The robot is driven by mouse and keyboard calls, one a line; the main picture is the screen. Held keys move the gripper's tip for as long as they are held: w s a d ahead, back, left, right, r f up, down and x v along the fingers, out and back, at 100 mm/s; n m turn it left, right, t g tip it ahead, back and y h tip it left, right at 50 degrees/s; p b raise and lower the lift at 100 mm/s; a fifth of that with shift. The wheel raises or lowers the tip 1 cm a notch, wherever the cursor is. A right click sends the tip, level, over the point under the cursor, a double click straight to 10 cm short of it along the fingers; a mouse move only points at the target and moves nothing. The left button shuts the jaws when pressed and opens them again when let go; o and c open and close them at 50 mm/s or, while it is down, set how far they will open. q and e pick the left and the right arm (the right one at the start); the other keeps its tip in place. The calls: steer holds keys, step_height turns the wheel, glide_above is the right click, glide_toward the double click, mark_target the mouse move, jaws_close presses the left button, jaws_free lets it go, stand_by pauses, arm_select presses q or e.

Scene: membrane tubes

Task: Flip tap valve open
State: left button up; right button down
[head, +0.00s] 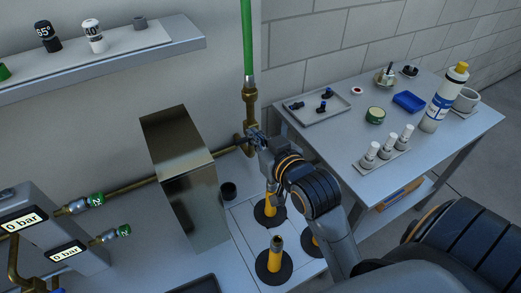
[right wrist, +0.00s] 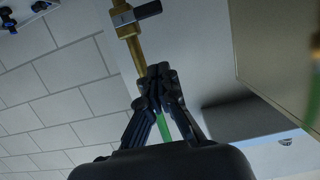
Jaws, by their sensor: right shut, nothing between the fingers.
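A brass pipe fitting (head: 250,105) stands upright at the wall under a green hose (head: 247,40). The brass pipe also shows in the right wrist view (right wrist: 134,45), with a dark tap lever (right wrist: 137,15) lying across it. My right gripper (head: 256,140) is at the lower end of the fitting in the head view and hides part of it. In the right wrist view its fingertips (right wrist: 159,70) are together and empty, close to the brass pipe and apart from the lever. I cannot tell whether the fingers touch the pipe. My left gripper is not in view.
A metal box (head: 190,190) stands left of the gripper. Several yellow-and-black posts (head: 275,250) stand below my arm. A side table (head: 340,135) with a tray, bottles and cups is at the right. Gauges reading 0 bar (head: 66,250) are at the lower left.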

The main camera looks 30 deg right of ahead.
arm_select(q)
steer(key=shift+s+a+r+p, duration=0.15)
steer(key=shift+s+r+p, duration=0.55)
steer(key=shift+p, duration=0.4)
arm_select(e)
steer(key=w+f, duration=0.5)
steer(key=shift+w+d+f, duration=0.15)
steer(key=shift+w+f, duration=0.05)
steer(key=shift+w, duration=0.15)
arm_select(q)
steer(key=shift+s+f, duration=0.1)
arm_select(e)
steer(key=shift+w, duration=0.1)
